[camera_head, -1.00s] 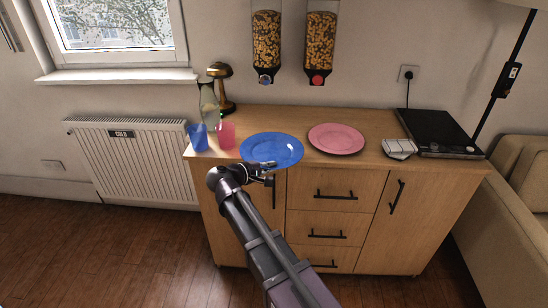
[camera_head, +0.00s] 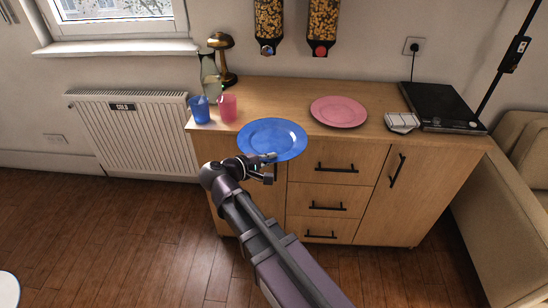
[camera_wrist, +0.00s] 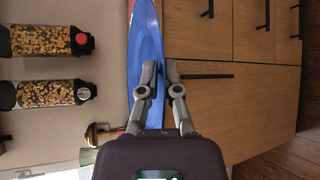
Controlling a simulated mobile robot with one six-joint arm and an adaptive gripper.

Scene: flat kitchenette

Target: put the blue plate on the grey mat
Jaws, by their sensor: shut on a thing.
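The blue plate (camera_head: 272,135) is at the front edge of the wooden counter, left of centre, and overhangs it in the head view. My gripper (camera_head: 268,161) is shut on the plate's near rim. In the wrist view the blue plate (camera_wrist: 146,45) shows edge-on, running between the fingers of my gripper (camera_wrist: 161,70). I cannot tell how far the plate is above the counter top. No grey mat shows in either view.
A pink plate (camera_head: 339,111) lies on the counter (camera_head: 300,92). A blue cup (camera_head: 199,110), a pink cup (camera_head: 228,107), a glass bottle and a lamp (camera_head: 222,60) stand at the left. A black hob (camera_head: 440,106) is at the right. A white rounded surface (camera_head: 8,289) shows bottom left.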

